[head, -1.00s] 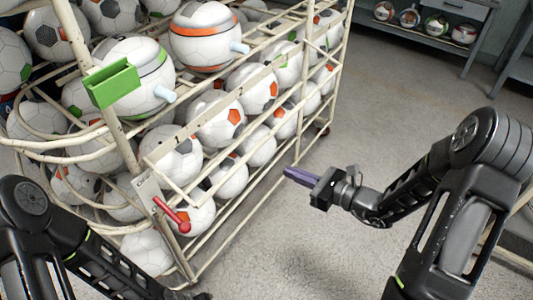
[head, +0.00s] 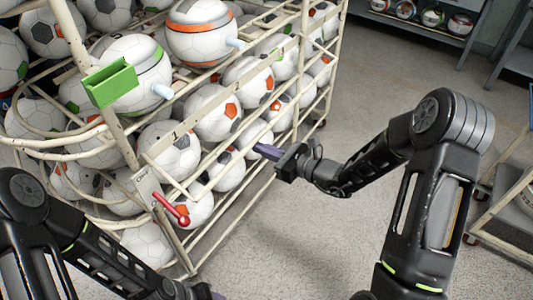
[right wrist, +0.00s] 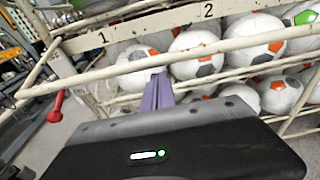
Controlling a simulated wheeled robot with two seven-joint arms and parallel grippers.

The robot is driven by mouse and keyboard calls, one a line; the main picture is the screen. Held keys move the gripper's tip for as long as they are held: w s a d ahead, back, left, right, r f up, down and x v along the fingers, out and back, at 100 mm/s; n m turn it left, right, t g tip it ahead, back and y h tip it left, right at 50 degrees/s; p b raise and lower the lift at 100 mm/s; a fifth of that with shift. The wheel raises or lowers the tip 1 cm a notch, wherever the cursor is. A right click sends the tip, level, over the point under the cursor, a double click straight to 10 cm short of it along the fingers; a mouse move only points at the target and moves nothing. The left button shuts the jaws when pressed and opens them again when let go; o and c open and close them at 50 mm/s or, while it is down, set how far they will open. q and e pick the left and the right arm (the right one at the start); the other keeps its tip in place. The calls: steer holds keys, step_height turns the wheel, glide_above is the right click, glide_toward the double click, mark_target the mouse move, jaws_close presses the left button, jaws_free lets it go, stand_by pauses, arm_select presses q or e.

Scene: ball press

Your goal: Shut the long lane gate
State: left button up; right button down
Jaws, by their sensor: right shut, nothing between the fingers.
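A cream wire rack (head: 183,262) full of balls stands at the left of the head view. A flat cream bar (head: 215,112) with numbers runs along its side; the right wrist view shows 1 and 2 on the bar (right wrist: 150,32). Thin rails run below it; I cannot tell which part is the long lane gate. A red handle (head: 183,221) sits on a small plate at the near corner; the handle (right wrist: 56,106) also shows in the right wrist view. My right gripper (head: 266,151) is shut and empty, its purple fingers close to the side rails; contact is unclear. My left gripper (head: 214,294) barely shows at the bottom edge.
A green box (head: 112,84) is fixed to the rack's near post. Light blue pegs (head: 162,91) stick out beside the upper balls. A shelf with several balls (head: 430,25) stands at the back right. Floor (head: 300,230) is clear between the rack and my right arm.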

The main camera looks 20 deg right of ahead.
steer(key=shift+r, duration=0.35)
steer(key=shift+r, duration=0.15)
